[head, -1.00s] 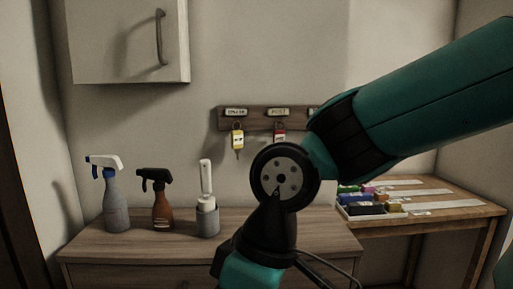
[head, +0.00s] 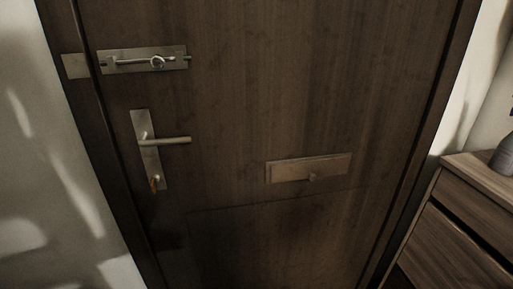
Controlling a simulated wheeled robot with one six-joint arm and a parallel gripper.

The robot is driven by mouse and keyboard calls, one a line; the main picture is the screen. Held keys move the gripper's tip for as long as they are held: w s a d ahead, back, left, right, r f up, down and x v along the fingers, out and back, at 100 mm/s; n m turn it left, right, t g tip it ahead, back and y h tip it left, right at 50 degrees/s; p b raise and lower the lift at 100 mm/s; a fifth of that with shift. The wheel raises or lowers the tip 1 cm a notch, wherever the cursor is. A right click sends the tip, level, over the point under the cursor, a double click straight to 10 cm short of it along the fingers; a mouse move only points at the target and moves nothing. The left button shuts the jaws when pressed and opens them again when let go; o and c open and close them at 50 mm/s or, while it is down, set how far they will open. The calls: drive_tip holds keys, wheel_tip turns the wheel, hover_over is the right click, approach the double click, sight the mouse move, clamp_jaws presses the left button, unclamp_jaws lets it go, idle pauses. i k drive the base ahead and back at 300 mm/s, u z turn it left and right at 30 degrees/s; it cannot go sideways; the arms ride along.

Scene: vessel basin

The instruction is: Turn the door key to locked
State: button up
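A dark brown wooden door (head: 240,100) fills most of the head view and looks closed. On its left side is a metal lock plate (head: 151,165) with a lever handle (head: 170,140) pointing right. A small brass-orange door key (head: 155,183) sits at the plate's lower end, below the handle. It is too small to tell which way it is turned. My gripper is not in view.
A sliding bolt (head: 143,61) is mounted above the handle. A letter-slot plate (head: 309,168) with a small knob is at mid-door. A wooden drawer cabinet (head: 465,225) stands close on the right, with part of a grey bottle (head: 503,157) on top.

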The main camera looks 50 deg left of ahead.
sight(155, 178)
drive_tip(key=u, duration=2.75)
drive_tip(key=k, duration=0.8)
drive_tip(key=z, duration=1)
drive_tip(key=i, duration=1)
